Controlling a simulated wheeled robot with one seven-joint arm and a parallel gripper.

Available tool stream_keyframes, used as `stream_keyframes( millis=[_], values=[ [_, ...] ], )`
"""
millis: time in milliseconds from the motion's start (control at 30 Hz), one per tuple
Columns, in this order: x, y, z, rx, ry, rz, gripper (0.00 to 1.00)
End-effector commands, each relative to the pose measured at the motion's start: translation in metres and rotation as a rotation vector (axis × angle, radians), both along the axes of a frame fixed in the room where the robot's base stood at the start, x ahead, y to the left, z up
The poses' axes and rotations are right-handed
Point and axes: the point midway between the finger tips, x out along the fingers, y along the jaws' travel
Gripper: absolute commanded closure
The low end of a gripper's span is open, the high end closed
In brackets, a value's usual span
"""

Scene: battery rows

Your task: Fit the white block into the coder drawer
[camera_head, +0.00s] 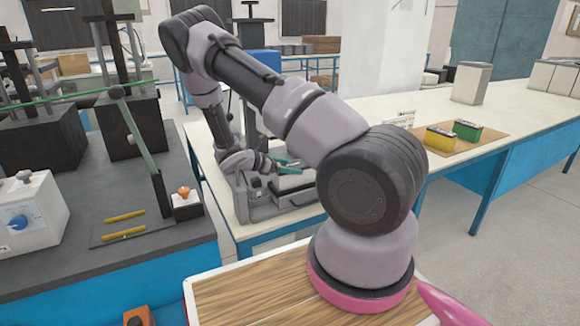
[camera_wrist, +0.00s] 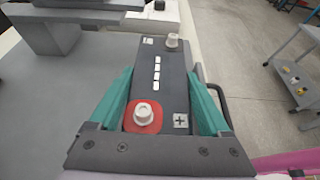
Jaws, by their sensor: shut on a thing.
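My gripper (camera_wrist: 160,95) has teal fingers and is shut on a block in the wrist view. The block's dark top (camera_wrist: 160,72) carries two white posts, one in a red surround, several white bars and a plus mark. In the head view my gripper (camera_head: 288,164) is over a grey unit on the white bench. Pale sides of the white block (camera_head: 291,181) show just below the fingers. The grey unit, seemingly the coder drawer (camera_head: 268,211), has a low front edge. The block's underside is hidden, so I cannot tell whether it is seated.
A yellow block (camera_head: 440,138) and a green block (camera_head: 467,130) stand on a brown mat (camera_head: 488,135) to the right. On the dark left bench are yellow rods (camera_head: 124,216) and a dial box (camera_head: 30,215).

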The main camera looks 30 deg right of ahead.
Motion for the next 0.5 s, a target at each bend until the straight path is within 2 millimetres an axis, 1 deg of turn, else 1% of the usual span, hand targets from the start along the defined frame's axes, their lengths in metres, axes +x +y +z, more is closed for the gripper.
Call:
stream_keyframes(
  millis=[33,67,100,367,500],
  values=[
    [0.0,0.0,-0.001,0.0,0.001,0.0,0.15],
    [0.0,0.0,-0.001,0.0,0.0,0.0,0.04],
    [0.0,0.0,-0.001,0.0,0.0,0.0,0.0],
    [0.0,0.0,0.001,0.0,0.0,0.0,0.0],
    [0.0,0.014,0.007,0.0,0.0,0.003,0.0]
  ],
)
